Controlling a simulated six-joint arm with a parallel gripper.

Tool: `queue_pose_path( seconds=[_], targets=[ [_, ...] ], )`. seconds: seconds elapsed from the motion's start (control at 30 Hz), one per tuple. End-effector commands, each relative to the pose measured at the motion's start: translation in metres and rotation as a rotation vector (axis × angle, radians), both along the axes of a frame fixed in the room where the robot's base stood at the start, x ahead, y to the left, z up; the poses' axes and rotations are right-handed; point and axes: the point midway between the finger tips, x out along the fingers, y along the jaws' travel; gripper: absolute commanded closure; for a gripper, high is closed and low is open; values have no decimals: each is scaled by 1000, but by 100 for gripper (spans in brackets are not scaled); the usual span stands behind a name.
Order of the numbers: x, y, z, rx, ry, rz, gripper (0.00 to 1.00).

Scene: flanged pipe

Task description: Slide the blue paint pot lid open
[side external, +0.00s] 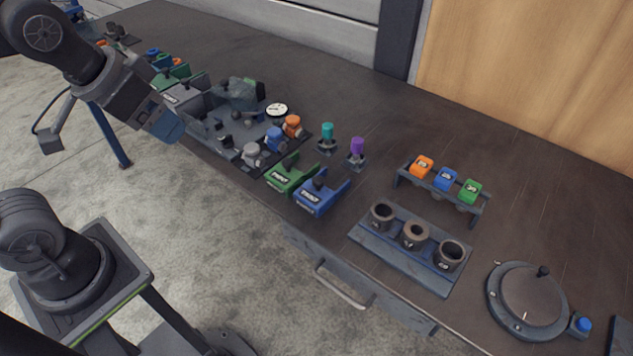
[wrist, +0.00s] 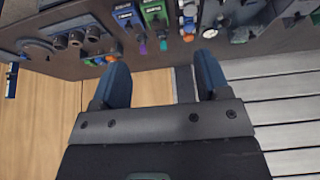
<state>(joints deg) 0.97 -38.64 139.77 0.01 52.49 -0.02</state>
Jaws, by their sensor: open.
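In the wrist view the blue pot (wrist: 126,16) is small at the top edge, beside the green one (wrist: 153,12). I cannot tell how its lid sits. My gripper (side external: 168,128) is over the left end of the bench's front edge, well left of the blue pot and apart from it. Its blue fingers (wrist: 162,72) are spread with nothing between them.
Orange, blue and grey valve-like parts (side external: 274,138) stand left of the pots. Teal (side external: 327,132) and purple (side external: 357,147) handled pieces stand behind. A three-cup holder (side external: 367,249), a rack of coloured blocks (side external: 418,188) and a round turntable (side external: 530,295) are to the right. Bare bench lies behind.

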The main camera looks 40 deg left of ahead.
Motion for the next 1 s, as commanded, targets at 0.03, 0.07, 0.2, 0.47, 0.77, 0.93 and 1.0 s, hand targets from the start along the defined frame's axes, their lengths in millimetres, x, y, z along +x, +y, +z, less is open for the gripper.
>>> queue_pose_path(
  seconds=[0.03, 0.07, 0.2, 0.47, 0.77, 0.93, 1.0],
  targets=[
    [11, -3, 3, 0, 26, -13, 36],
    [19, -6, 5, 1, 42, -22, 39],
    [61, -21, 11, 5, 128, -68, 48],
    [142, -61, -10, 26, 288, -153, 48],
    [205, -108, -64, 57, 428, -226, 48],
    [215, -117, -79, 64, 456, -240, 48],
    [216, -118, -83, 65, 460, -241, 48]
  ],
)
